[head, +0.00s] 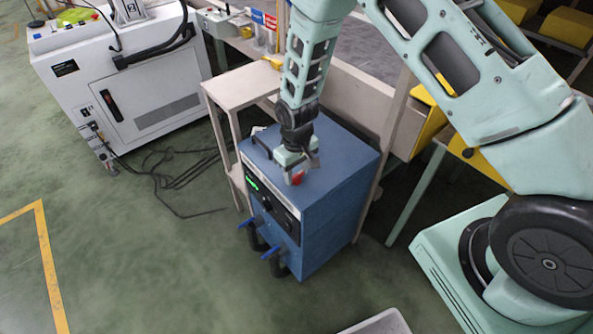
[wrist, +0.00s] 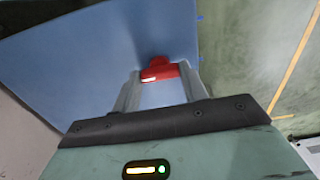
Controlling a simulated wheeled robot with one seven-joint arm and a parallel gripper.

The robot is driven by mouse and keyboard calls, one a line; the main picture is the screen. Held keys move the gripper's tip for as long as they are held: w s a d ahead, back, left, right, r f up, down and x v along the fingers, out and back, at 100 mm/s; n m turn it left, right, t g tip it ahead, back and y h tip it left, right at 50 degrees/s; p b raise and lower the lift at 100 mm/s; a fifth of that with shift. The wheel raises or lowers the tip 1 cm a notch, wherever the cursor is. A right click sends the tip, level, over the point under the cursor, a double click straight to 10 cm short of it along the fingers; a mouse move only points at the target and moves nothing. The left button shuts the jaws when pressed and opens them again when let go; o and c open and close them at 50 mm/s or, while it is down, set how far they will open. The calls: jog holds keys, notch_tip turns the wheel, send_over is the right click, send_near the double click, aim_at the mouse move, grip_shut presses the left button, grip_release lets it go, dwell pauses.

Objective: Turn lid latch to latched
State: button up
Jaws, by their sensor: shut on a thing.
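The blue cabinet (head: 340,165) stands on the floor, with a dark front panel and a green display. A small red latch (head: 298,177) sits on its top near the front edge. The latch also shows in the wrist view (wrist: 158,70), between my fingertips. My gripper (head: 297,170) points down over the cabinet top and is shut on the red latch. The fingers hide the sides of the latch. I cannot tell from these views which position the latch is in.
A dark handle (head: 262,146) lies on the cabinet top beside my gripper. Blue-handled valves with dark hoses (head: 271,253) stick out at the cabinet's front. A beige stand (head: 240,88) is close behind. A white machine (head: 130,90) stands at the left, with cables on the floor.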

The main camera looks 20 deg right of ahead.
aim_at(296, 174)
jog(key=o, duration=1)
notch_tip(296, 174, up, 18)
jog(key=shift+f+b, duration=0.25)
jog(key=shift+b, duration=0.05)
jog(key=s+a+r+n+y, duration=0.1)
jog(key=s+a+r, duration=0.35)
jog(key=s, duration=0.25)
jog(key=s+a+r+n, duration=0.1)
jog(key=s+a+r, duration=0.2)
jog(key=s+r, duration=0.35)
jog(key=s+d+r+n+p, duration=0.1)
jog(key=s, duration=1.2)
jog(key=shift+s+n, duration=0.3)
jog(key=shift+n, duration=0.1)
